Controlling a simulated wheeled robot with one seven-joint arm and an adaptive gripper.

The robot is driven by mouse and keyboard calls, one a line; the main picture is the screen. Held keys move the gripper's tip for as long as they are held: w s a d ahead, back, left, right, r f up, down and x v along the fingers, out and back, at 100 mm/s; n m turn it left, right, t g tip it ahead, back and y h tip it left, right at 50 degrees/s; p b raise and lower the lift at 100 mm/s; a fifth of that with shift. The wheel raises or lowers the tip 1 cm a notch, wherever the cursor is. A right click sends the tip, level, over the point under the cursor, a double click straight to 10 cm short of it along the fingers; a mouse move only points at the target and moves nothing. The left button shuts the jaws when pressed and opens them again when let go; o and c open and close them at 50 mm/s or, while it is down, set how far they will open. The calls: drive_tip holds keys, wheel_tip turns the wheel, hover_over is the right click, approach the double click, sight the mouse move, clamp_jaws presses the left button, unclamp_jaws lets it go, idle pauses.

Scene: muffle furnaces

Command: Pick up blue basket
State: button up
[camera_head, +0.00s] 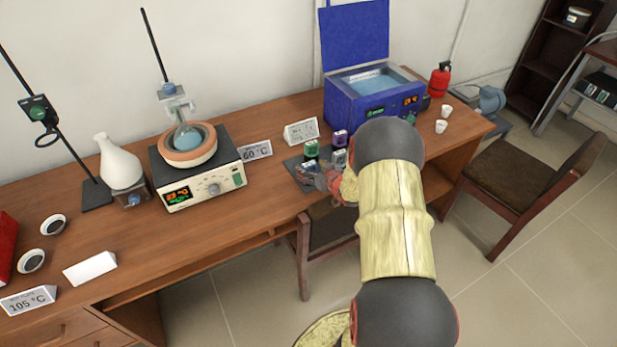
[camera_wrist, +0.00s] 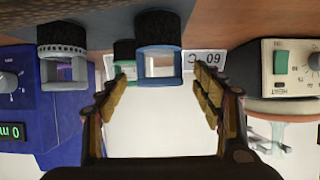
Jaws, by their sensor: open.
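The blue basket (camera_wrist: 158,63), with a dark round part against its mat side, shows near the middle of the upside-down wrist view. My gripper (camera_wrist: 162,88) is open, with its fingers spread to either side of the basket in that view. I cannot tell whether they touch it. In the head view my gripper (camera_head: 318,177) is low at the front of the dark mat, and the blue basket there is mostly hidden or too small to make out. A green basket (camera_head: 311,148), a purple basket (camera_head: 340,138) and a pale grey basket (camera_head: 339,157) stand close by.
A blue water bath (camera_head: 372,98) with its lid up stands behind the baskets. A hot plate (camera_head: 203,183) with a flask is to the left. A 60 °C sign (camera_head: 256,151) and a white card (camera_head: 301,131) stand nearby. A chair (camera_head: 330,232) is at the desk front.

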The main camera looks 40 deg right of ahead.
drive_tip(key=shift+c, duration=1.4)
drive_tip(key=c, duration=1.4)
drive_tip(key=shift+r, duration=0.1)
